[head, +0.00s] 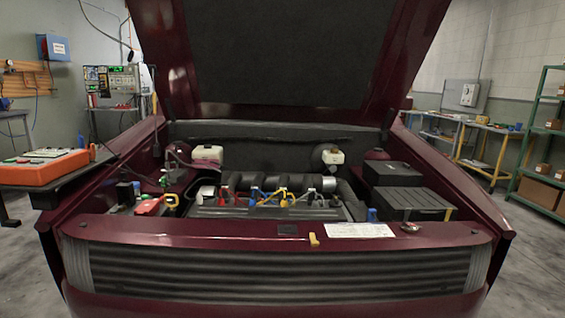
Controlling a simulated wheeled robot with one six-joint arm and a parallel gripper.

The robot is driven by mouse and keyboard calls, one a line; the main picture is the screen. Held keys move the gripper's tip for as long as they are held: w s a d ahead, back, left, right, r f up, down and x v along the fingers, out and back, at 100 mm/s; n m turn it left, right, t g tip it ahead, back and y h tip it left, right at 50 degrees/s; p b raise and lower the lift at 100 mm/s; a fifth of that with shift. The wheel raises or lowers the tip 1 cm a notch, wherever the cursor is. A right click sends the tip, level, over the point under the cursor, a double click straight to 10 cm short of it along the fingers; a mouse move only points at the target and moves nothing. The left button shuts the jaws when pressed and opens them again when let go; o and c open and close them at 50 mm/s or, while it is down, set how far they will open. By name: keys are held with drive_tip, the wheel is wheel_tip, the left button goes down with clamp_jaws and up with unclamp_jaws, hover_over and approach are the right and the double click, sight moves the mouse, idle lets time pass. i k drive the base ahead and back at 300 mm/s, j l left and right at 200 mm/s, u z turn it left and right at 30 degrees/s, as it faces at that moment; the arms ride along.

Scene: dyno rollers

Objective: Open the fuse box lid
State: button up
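Two black boxes with closed tops sit at the right side of the engine bay of a dark red car. The nearer one (410,200) has a wide ribbed top and a small yellow tab near its front right. The smaller one (392,173) behind it has a smoother top. I cannot tell for sure which is the fuse box; no label is readable on either. My gripper is not in view, so its state does not show.
The car's hood (285,50) stands raised above the bay. The front panel and grille (280,270) lie across the front. An orange case (45,168) rests on a surface at left. A green shelf (540,150) and workbench (487,140) stand at right. Floor shows on both sides.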

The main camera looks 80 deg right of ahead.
sight(397, 174)
drive_tip(key=z, duration=3.15)
